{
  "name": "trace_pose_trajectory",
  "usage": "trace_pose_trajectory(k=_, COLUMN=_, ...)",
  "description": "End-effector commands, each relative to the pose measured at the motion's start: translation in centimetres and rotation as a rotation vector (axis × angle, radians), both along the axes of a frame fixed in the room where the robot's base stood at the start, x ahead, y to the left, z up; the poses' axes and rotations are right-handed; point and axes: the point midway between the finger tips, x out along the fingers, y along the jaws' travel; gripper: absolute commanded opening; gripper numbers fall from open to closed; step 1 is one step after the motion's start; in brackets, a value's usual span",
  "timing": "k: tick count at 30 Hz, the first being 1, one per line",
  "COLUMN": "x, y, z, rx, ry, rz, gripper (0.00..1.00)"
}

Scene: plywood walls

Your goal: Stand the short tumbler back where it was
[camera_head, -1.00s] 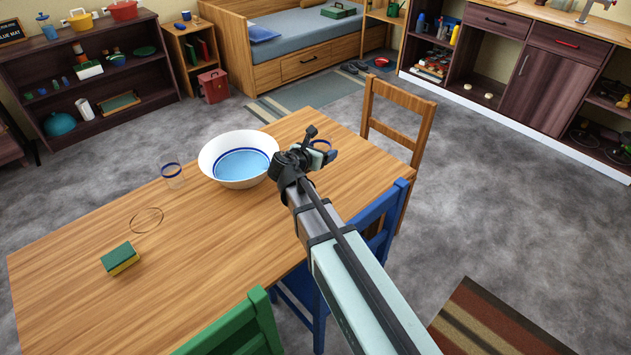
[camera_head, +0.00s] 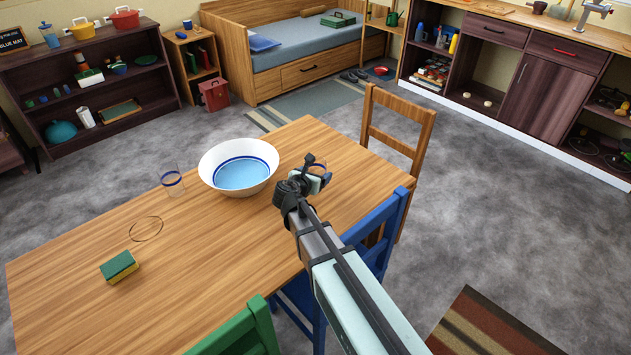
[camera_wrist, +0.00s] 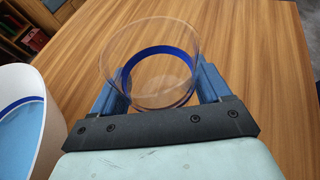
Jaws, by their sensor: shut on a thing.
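My gripper (camera_wrist: 162,90) is shut on a clear tumbler (camera_wrist: 160,52) with a blue band, one finger on each side of it. In the head view my gripper (camera_head: 312,175) is over the table, right of the bowl, and partly hides this tumbler (camera_head: 319,168). I cannot tell whether its base touches the wood. A second clear glass (camera_head: 173,183) with a blue band stands on the table left of the bowl. A thin dark ring (camera_head: 146,229) is marked on the bare tabletop, nearer than that glass.
A white bowl (camera_head: 208,172) with a blue inside stands between the two glasses, close to my gripper's left. A green and yellow sponge (camera_head: 119,266) lies at the table's (camera_head: 205,285) left. Blue (camera_head: 385,235), green and wooden (camera_head: 425,130) chairs stand around the table.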

Motion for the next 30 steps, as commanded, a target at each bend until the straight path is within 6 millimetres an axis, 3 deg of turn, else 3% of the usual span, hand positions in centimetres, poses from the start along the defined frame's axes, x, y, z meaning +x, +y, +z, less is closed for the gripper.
trace_pose_trajectory(k=7, x=0.0, y=0.0, z=-2.7, rx=-0.001, ry=0.001, rz=-0.001, gripper=0.42)
trace_pose_trajectory(k=20, x=0.0, y=0.0, z=-3.2, rx=0.0, ry=0.0, rz=-0.001, gripper=0.42)
trace_pose_trajectory(k=21, x=0.0, y=0.0, z=-3.1, rx=0.0, ry=0.0, rz=-0.001, gripper=0.8)
trace_pose_trajectory(k=27, x=0.0, y=0.0, z=-3.1, rx=0.001, ry=0.0, rz=-0.001, gripper=0.99)
trace_pose_trajectory(k=30, x=0.0, y=0.0, z=-3.1, rx=0.0, ry=0.0, rz=-0.001, gripper=1.0)
